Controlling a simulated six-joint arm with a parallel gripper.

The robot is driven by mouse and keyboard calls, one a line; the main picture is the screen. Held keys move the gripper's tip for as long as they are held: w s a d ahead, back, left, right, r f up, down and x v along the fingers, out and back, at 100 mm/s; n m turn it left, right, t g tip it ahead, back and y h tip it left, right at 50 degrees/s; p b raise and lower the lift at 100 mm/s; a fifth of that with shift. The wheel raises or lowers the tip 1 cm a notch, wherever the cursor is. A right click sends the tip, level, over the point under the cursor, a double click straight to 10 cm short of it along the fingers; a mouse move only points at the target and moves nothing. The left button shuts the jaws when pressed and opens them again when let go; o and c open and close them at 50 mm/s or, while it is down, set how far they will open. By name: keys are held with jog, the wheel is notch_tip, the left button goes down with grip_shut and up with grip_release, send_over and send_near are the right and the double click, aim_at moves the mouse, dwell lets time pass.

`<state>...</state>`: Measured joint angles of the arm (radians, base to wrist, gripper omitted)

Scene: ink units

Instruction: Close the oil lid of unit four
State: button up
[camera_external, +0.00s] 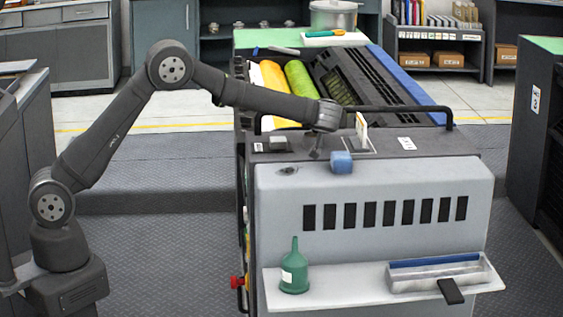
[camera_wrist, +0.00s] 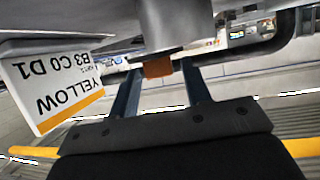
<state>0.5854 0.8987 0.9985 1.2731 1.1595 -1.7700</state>
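The unit (camera_external: 370,185) is a grey machine with a dark top and yellow and green rollers behind. My gripper (camera_wrist: 162,70) is above the front of its top. In the wrist view its two dark blue fingers are apart, and the gap shows between them. A small orange-brown piece (camera_wrist: 157,68) appears between the fingertips; I cannot tell whether it touches either. I cannot pick out the oil lid for certain. A small dark round opening (camera_external: 288,170) shows on the unit's front top edge. A blue block (camera_external: 341,162) sits at that edge, just below my wrist.
A dark handrail (camera_external: 430,110) crosses the unit's top. A green funnel bottle (camera_external: 294,272) and a metal tray (camera_external: 440,275) rest on the front shelf.

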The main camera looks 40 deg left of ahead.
jog(key=c, duration=0.8)
jog(key=shift+s, duration=0.1)
jog(key=m+t+h, duration=0.1)
jog(key=m+h, duration=0.1)
jog(key=s+m+t+h, duration=0.1)
jog(key=m+h, duration=0.1)
jog(key=shift+s+a+m+h, duration=0.1)
jog(key=shift+m+h, duration=0.2)
jog(key=shift+h, duration=0.1)
jog(key=shift+s+a+m+t+h, duration=0.1)
jog(key=shift+s+m+t+h, duration=0.15)
jog(key=shift+m+h, duration=0.85)
jog(key=shift+s+m+t+h, duration=0.15)
jog(key=shift+s+m+h, duration=0.15)
jog(key=shift+m+h, duration=0.8)
jog(key=shift+h, duration=0.4)
jog(key=o, duration=1)
jog(key=shift+s, duration=0.1)
